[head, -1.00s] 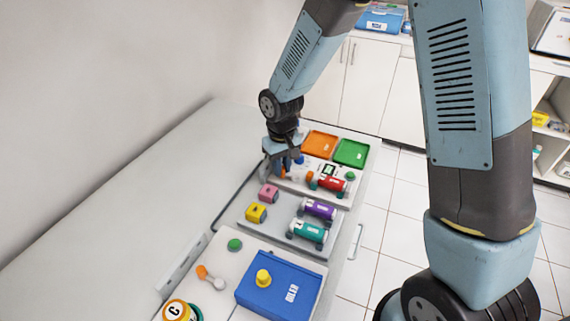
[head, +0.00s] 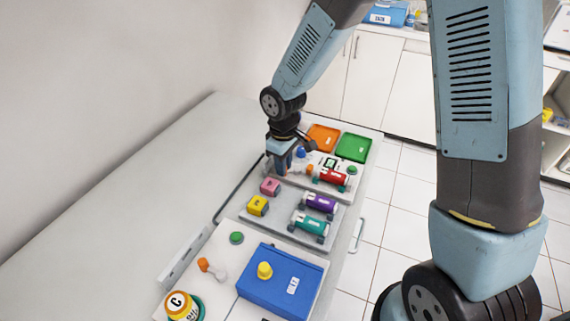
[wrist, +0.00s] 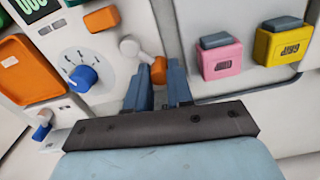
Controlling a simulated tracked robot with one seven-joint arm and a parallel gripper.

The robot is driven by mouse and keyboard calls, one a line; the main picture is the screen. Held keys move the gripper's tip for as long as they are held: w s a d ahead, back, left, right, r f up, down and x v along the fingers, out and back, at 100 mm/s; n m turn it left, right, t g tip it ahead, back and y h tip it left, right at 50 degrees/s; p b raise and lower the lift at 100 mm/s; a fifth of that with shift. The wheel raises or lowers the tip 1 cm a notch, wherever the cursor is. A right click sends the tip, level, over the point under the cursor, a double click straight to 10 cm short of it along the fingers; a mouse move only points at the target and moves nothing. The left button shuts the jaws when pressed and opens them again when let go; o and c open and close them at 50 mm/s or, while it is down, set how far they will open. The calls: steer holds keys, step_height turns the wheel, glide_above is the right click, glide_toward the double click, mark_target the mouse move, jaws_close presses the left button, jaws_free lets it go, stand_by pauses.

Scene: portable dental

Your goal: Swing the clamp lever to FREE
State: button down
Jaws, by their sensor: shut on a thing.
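The clamp lever (wrist: 130,48) has a white arm and an orange knob (wrist: 159,70); its pivot end is up and left of the knob in the wrist view. My gripper (wrist: 160,84) has its two blue fingers closed around the orange knob, one on each side. In the head view my gripper (head: 281,168) points down at the left edge of the far panel (head: 326,185), and it hides the lever's knob there. No FREE marking is readable.
A blue dial (wrist: 82,78) and an orange button (wrist: 102,18) are left of the lever. Pink (wrist: 219,58) and yellow (wrist: 283,42) blocks sit close on the right. Purple (head: 319,205) and teal (head: 309,226) cylinders lie nearer. Another orange-knobbed lever (head: 209,268) is on the near panel.

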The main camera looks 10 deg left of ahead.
steer(key=shift+s+a, duration=0.1)
steer(key=c, duration=1)
jaws_free()
steer(key=shift+r, duration=0.4)
step_height(320, 180, up, 13)
